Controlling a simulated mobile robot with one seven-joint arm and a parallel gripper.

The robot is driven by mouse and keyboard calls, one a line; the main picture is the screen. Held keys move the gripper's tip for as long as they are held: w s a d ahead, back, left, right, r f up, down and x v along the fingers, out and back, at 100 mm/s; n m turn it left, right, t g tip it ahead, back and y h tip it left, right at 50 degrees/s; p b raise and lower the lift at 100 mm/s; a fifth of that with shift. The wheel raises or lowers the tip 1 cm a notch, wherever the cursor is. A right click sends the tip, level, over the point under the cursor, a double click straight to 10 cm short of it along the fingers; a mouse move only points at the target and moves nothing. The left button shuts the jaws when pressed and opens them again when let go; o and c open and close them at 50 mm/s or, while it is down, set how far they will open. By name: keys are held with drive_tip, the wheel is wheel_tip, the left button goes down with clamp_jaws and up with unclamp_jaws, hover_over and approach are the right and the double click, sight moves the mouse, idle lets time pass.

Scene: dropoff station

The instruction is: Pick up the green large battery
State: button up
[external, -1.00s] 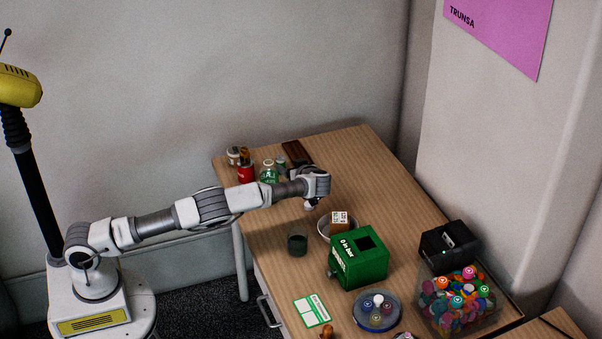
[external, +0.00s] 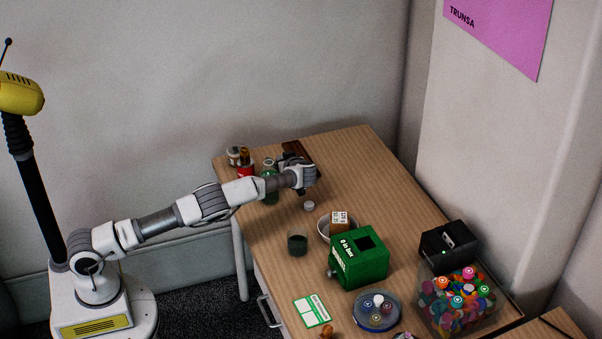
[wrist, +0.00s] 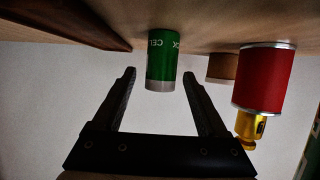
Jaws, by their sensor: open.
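The green large battery (wrist: 162,55) is a green cylinder with pale lettering and a silver end. In the wrist view, which is upside down, it stands on the table ahead of my gripper (wrist: 160,73). The two dark fingers are open, one on each side of it in the picture, with clear gaps. I cannot tell how deep it is between the fingertips. In the external view my gripper (external: 290,160) is near the back of the table, and the battery is not clearly visible there.
A red can (wrist: 264,80) with a yellow-brown object against its end is close to the battery. A brown object (wrist: 222,67) and a dark brown board (wrist: 60,24) are nearby. A green glass bottle (external: 269,168) stands by my wrist. The table's back right is clear.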

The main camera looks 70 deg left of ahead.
clamp_jaws()
drive_tip(key=shift+r, duration=0.1)
idle(0.3)
